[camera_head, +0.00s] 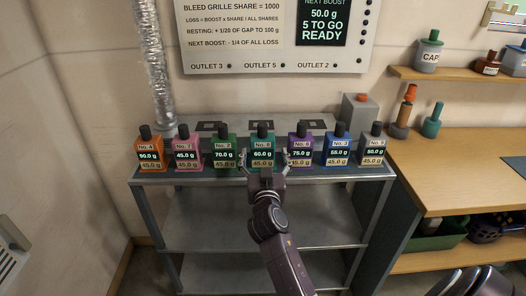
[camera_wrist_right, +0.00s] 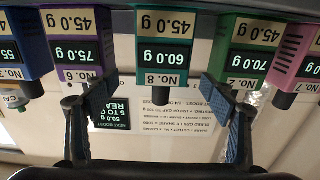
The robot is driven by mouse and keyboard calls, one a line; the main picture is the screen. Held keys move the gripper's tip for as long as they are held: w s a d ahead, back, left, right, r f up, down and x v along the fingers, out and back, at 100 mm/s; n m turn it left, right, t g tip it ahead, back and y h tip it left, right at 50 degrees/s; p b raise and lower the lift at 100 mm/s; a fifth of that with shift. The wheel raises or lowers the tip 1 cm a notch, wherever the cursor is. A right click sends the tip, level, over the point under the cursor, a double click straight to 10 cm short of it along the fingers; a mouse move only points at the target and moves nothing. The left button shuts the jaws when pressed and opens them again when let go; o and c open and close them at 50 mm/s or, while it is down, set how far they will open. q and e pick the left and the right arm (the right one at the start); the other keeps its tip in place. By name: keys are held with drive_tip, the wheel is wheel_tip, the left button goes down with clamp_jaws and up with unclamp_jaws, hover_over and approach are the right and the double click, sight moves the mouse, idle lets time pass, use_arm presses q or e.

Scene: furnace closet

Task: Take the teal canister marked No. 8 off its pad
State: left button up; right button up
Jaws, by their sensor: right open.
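The teal canister No. 8 (camera_head: 262,146) stands upright in the middle of a row on the metal bench. It has a dark cap and reads 60.0 g above a 45.0 g label. In the right wrist view, upside down, canister No. 8 (camera_wrist_right: 164,52) is centred. My right gripper (camera_head: 265,164) is open in front of it. In the wrist view, the right gripper's fingertips (camera_wrist_right: 163,98) lie left and right of the cap, with visible gaps. The pad under the canister is hidden. My left gripper is not in view.
Close neighbours are green No. 2 (camera_head: 224,150) on the left and purple No. 6 (camera_head: 300,150) on the right. Several other coloured canisters continue the row. A control panel (camera_head: 240,50) hangs behind. A wooden counter (camera_head: 470,160) stands at right. The lower bench shelf (camera_head: 210,232) looks empty.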

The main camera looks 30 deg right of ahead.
sight(263, 145)
drive_tip(key=x, duration=0.2)
drive_tip(key=p+x, duration=0.1)
drive_tip(key=x, duration=0.1)
drive_tip(key=p+x, duration=0.1)
drive_tip(key=x, duration=0.1)
drive_tip(key=shift+w+a+r, duration=0.15)
drive_tip(key=shift+r, duration=0.2)
drive_tip(key=shift+w+f, duration=0.1)
drive_tip(key=shift+w, duration=0.25)
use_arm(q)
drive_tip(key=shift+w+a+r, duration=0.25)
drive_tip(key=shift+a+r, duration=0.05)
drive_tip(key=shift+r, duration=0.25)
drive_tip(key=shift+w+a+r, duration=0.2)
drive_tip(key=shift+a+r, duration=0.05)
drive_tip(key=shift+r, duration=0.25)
use_arm(e)
drive_tip(key=c, duration=1.5)
drive_tip(key=shift+c, duration=0.2)
drive_tip(key=shift+r, duration=0.2)
